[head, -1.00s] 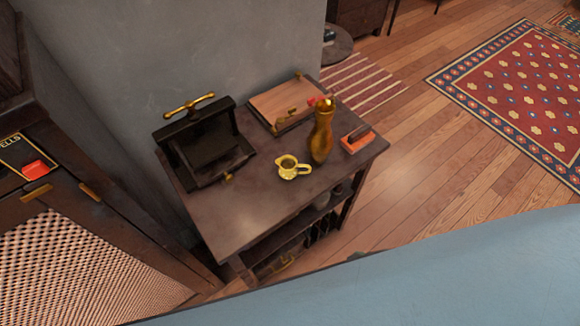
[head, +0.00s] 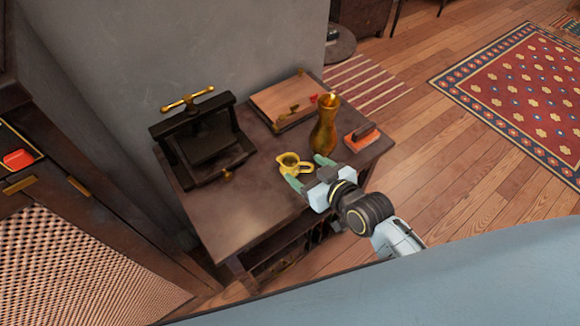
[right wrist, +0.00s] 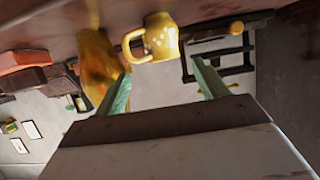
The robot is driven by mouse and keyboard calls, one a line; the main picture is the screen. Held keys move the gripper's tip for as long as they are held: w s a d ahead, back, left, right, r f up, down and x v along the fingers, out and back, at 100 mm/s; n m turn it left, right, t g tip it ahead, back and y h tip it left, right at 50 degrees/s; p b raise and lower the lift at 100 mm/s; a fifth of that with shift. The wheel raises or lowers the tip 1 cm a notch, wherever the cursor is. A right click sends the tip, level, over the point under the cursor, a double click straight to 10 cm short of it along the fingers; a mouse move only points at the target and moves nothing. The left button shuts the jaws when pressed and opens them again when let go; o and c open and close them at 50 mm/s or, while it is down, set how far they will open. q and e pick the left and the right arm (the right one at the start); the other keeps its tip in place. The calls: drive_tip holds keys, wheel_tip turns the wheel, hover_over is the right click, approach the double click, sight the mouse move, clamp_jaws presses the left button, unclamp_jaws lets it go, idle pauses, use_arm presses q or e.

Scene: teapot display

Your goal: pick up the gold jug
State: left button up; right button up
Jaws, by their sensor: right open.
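The small gold jug (head: 289,162) stands on the dark side table (head: 235,215), and its handle points right in the head view. My right gripper (head: 306,172) is open at the near side of the jug, with its green fingertips close to it. In the right wrist view the jug (right wrist: 160,36) shows beyond and between the two open fingers (right wrist: 160,88), with its handle toward the left finger. I cannot tell whether a finger touches it. My left gripper is not in view.
A tall gold vase (head: 323,130) stands right behind the jug, near my right fingers. A black press (head: 203,140) stands at the left, a wooden board (head: 285,100) at the back, and an orange-based block (head: 361,138) at the right. The table's front left is clear.

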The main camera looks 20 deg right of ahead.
sight(293, 163)
drive_tip(key=shift+x, duration=0.95)
drive_tip(key=x, duration=0.1)
drive_tip(key=b+x, duration=0.1)
drive_tip(key=x, duration=0.3)
drive_tip(key=shift+a+f+b, duration=0.2)
drive_tip(key=shift+a+b, duration=0.1)
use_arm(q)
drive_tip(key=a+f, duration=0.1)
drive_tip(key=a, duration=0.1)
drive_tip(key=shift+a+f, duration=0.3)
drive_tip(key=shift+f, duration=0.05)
use_arm(e)
drive_tip(key=shift+c, duration=0.3)
drive_tip(key=c, duration=1)
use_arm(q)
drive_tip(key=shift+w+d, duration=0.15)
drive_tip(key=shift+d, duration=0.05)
use_arm(e)
drive_tip(key=shift+r, duration=0.1)
drive_tip(key=shift+c, duration=0.6)
